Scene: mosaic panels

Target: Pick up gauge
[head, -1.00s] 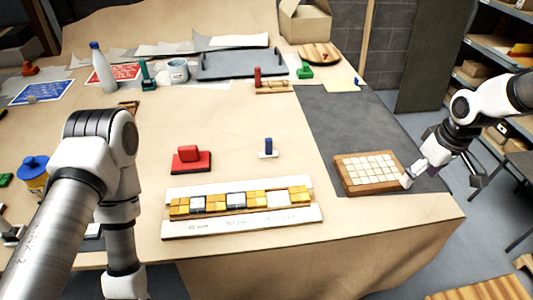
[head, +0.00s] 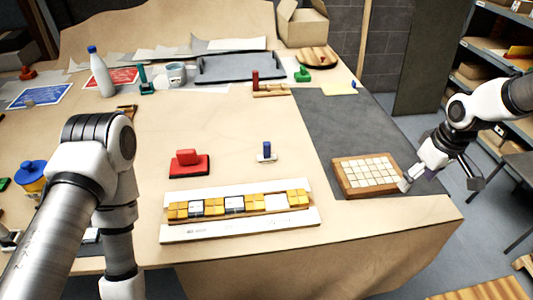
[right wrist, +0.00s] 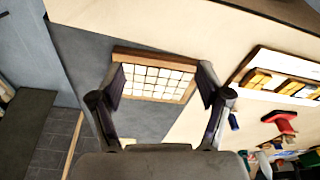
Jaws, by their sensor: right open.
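No part is plainly marked as the gauge. A small blue-handled piece on a pale base (head: 266,152) stands mid-table and may be it; it also shows in the right wrist view (right wrist: 234,121). My right gripper (head: 438,182) is open and empty near the table's right edge, by the tile tray. In the right wrist view its two fingers (right wrist: 160,80) stand apart, with the tray between them in the picture.
A wooden tray of white tiles (head: 337,179) lies on a grey mat (head: 330,118). A long panel (head: 240,230) with yellow and white tiles lies at the front. A dark tray (head: 240,68), bottle (head: 101,74) and mug (head: 176,73) stand behind. Mid-table is mostly clear.

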